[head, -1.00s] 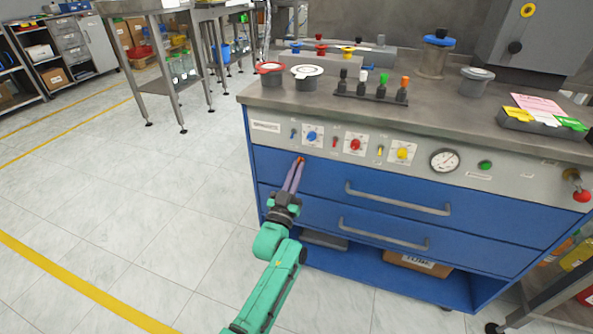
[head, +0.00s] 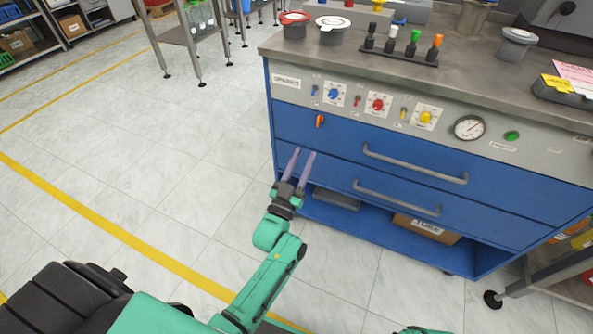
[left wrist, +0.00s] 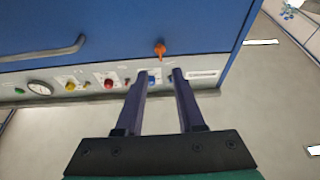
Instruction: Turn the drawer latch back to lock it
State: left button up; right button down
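The drawer latch is a small orange knob (head: 320,121) on the left end of the upper blue drawer (head: 345,140). It stands roughly upright in the head view, with a slight tilt. In the left wrist view the orange latch (left wrist: 160,49) shows just beyond and between my fingertips. My left gripper (head: 303,152) is open and empty, below and a little left of the latch, apart from it. Its two purple fingers (left wrist: 159,73) are spread and parallel in the left wrist view. The upper drawer looks shut. My right gripper is not in view.
The drawer handle (head: 415,167) sticks out right of the latch. Above are a panel with blue, red and yellow knobs and a gauge (head: 469,128). A lower drawer handle (head: 397,198) and an open shelf lie below. The floor left of the cabinet is clear.

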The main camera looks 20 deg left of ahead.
pick_arm(q)
jog(key=v, duration=0.5)
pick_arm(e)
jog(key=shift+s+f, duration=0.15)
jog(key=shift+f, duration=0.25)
